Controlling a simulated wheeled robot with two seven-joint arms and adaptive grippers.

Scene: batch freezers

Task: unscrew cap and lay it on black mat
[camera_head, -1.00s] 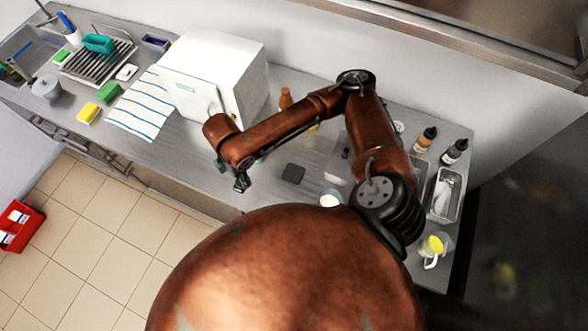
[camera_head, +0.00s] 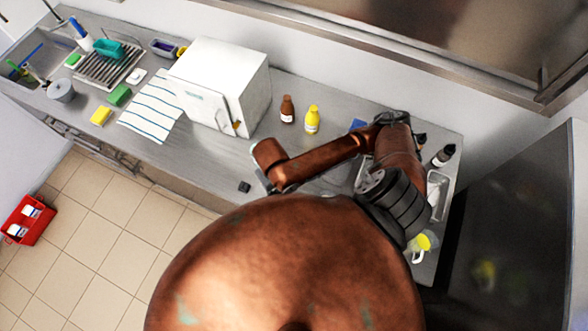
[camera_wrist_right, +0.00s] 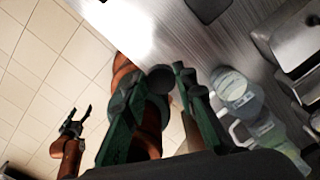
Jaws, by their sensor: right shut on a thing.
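My right gripper (camera_wrist_right: 172,85) is shut on a dark round piece (camera_wrist_right: 160,78), which looks like a cap; the fingers partly hide it. In the head view my right arm reaches left over the counter, its gripper mostly hidden near the front edge. A black rounded square (camera_wrist_right: 207,8), likely the black mat, lies on the counter in the wrist view, apart from the gripper. In the head view my arm seems to cover it. My left gripper (camera_wrist_right: 75,122) is open and empty over the floor in the wrist view.
A brown bottle (camera_head: 287,109) and a yellow bottle (camera_head: 312,120) stand behind my arm. A white box-shaped machine (camera_head: 225,85) is left of them. A small dark object (camera_head: 244,186) lies near the front edge.

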